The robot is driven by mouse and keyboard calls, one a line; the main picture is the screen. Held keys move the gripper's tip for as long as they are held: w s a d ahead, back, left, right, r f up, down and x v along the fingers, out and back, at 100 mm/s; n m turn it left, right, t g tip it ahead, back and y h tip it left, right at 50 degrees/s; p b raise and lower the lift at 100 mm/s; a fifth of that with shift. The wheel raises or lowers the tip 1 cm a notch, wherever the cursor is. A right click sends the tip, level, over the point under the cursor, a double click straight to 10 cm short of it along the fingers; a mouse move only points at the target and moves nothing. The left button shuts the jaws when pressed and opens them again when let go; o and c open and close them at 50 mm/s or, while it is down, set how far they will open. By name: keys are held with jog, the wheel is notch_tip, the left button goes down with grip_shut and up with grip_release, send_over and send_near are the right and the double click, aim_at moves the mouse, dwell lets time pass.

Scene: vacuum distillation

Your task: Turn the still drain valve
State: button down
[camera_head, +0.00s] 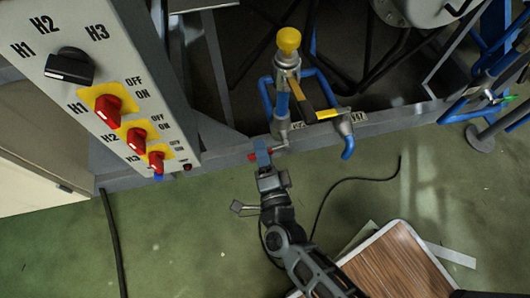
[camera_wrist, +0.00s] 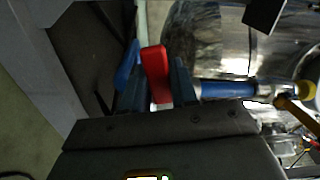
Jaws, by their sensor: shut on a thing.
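A red valve handle (camera_wrist: 156,72) stands between the two fingers of my gripper (camera_wrist: 157,88) in the wrist view, and the fingers are shut on it. In the head view my gripper (camera_head: 263,152) reaches up to the lower edge of the grey frame. Only a small red piece of the handle (camera_head: 252,156) shows there, beside the fingers. A short metal pipe end (camera_head: 281,147) lies just right of the fingertips. The valve body is mostly hidden by the fingers.
A panel (camera_head: 130,70) with a black knob and red switches stands at the left. Blue pipes (camera_head: 267,98) and a yellow knob (camera_head: 289,40) rise close above my gripper. The grey frame beam (camera_head: 375,122) runs alongside. Green floor (camera_head: 190,235) is open, with a dark cable (camera_head: 350,179).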

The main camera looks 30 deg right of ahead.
jog(key=shift+a+r+m, duration=0.1)
jog(key=shift+r+m, duration=0.4)
jog(key=shift+m, duration=0.6)
jog(key=shift+r, duration=0.1)
jog(key=c, duration=1)
grip_release()
jog(key=shift+o, duration=0.2)
jog(key=p+v, duration=0.1)
jog(key=v, duration=0.6)
jog(key=shift+s, duration=0.35)
jog(key=shift+a+r+p, duration=0.1)
jog(key=shift+p, duration=0.2)
